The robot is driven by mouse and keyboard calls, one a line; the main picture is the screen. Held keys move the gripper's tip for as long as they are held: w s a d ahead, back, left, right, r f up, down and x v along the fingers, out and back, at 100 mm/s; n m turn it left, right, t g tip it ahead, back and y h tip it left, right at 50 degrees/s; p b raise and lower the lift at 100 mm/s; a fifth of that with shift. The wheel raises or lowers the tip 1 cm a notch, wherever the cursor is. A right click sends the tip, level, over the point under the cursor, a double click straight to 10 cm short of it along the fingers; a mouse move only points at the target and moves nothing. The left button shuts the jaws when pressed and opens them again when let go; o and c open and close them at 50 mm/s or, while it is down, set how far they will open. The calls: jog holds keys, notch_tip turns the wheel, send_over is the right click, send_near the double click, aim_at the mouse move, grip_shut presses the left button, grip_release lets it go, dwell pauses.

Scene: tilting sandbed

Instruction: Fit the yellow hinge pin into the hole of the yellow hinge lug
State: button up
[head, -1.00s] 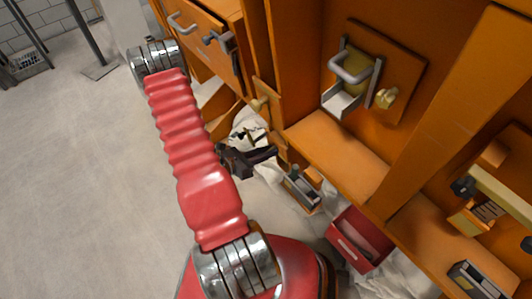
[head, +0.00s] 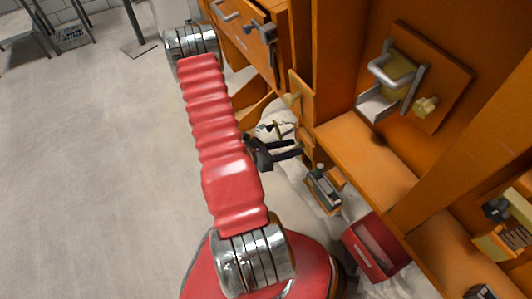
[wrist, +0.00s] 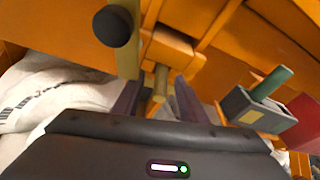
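My gripper (head: 290,149) is low beside the orange cabinet in the head view, its two dark fingers apart. In the wrist view the fingers (wrist: 158,98) rise from the bottom with a gap between them. A short yellow peg (wrist: 161,80) shows in that gap, below an orange-yellow block (wrist: 170,47); no clear contact with either finger shows. I cannot tell whether this is the hinge pin or part of the lug.
A grey box with a green cylinder (wrist: 270,84) stands right of the fingers. A black ball (wrist: 112,26) on a yellow bar is close at upper left. Pale sacks (wrist: 50,95) lie left. A red bin (head: 372,247) stands right; open floor (head: 90,180) lies left.

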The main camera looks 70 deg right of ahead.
jog(key=v, duration=1.2)
jog(key=shift+w, duration=0.15)
jog(key=shift+a, duration=0.1)
dwell(0.4)
